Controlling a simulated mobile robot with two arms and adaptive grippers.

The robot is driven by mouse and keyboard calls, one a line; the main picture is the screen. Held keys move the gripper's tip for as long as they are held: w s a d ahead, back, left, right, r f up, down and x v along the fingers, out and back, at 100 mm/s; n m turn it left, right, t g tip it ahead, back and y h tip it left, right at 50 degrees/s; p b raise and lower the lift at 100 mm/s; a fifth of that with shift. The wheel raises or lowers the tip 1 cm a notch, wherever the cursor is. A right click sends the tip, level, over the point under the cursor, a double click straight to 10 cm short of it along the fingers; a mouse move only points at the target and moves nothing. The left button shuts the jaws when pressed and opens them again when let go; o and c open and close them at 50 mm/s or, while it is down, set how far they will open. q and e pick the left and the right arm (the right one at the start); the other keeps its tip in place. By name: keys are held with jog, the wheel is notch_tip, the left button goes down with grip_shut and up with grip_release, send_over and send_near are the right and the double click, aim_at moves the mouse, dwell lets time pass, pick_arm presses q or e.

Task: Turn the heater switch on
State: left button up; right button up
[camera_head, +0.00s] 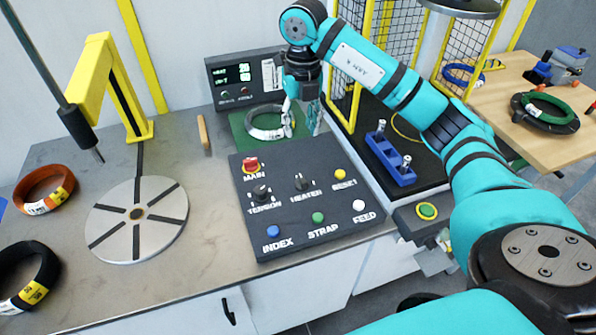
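The heater switch (302,183) is a small black knob above the HEATER label, in the middle of the dark control panel (276,215). Its exact setting is too small to read. My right gripper (302,122) hangs pointing down beyond the panel's back edge, over the green mat with a grey coil. Its two fingers are apart with nothing seen between them. It is apart from the heater switch, which is nearer the camera. My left gripper is not in view.
The panel also has a red MAIN switch (251,165), a TENSION knob (260,192) and several coloured buttons. A display box (243,80) stands behind. A yellow-framed mesh guard (346,60) and a blue fixture (388,158) are to the right. A slotted turntable (137,237) is left.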

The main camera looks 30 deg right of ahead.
aim_at(302, 179)
notch_tip(302, 179, down, 16)
jog(key=p, duration=0.3)
jog(key=shift+s+d+r, duration=0.1)
jog(key=shift+s+d, duration=0.05)
jog(key=shift+f, duration=0.65)
grip_shut()
